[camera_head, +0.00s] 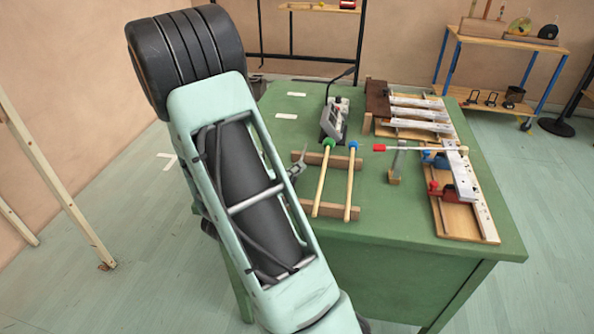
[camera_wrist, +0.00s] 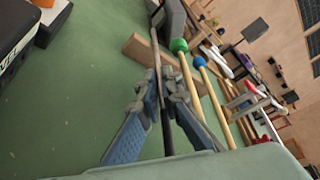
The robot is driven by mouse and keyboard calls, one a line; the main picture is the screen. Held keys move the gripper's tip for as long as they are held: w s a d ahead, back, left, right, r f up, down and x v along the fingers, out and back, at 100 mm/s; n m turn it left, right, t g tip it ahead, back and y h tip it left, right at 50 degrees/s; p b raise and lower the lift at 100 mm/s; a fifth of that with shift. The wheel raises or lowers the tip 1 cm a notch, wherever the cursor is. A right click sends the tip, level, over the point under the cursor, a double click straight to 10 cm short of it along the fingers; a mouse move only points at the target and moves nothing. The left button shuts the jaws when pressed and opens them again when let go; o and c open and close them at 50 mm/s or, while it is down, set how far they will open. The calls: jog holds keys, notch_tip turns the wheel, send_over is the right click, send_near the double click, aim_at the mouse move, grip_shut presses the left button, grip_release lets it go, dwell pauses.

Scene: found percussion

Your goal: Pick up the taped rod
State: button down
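A thin dark rod (camera_wrist: 157,62), which I take to be the taped rod, runs between the two fingers of my gripper (camera_wrist: 161,88) in the wrist view. It passes over a wooden block (camera_wrist: 138,50), left of the green-tipped stick. The fingers are close on either side of it, but I cannot tell whether they touch it. No separate tape is clear on it.
A green-tipped stick (camera_head: 322,182) and a blue-tipped stick (camera_head: 350,180) lie close to the right on the supports. A grey device (camera_head: 335,120) stands behind. A red-ended stick (camera_head: 410,148) and wooden boards with metal bars (camera_head: 418,113) fill the right of the green table (camera_head: 400,215).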

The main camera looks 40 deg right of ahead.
jog(key=shift+r, duration=0.15)
jog(key=shift+r, duration=0.25)
jog(key=r, duration=0.1)
jog(key=r+p, duration=0.1)
jog(key=r, duration=0.1)
jog(key=shift+s+a+r+p, duration=0.15)
jog(key=shift+s+r+p, duration=0.1)
jog(key=shift+p, duration=0.1)
jog(key=s+a+r+p, duration=0.2)
jog(key=s+r+p, duration=0.2)
jog(key=r+p, duration=0.1)
jog(key=shift+s+r, duration=0.15)
jog(key=shift+r, duration=0.1)
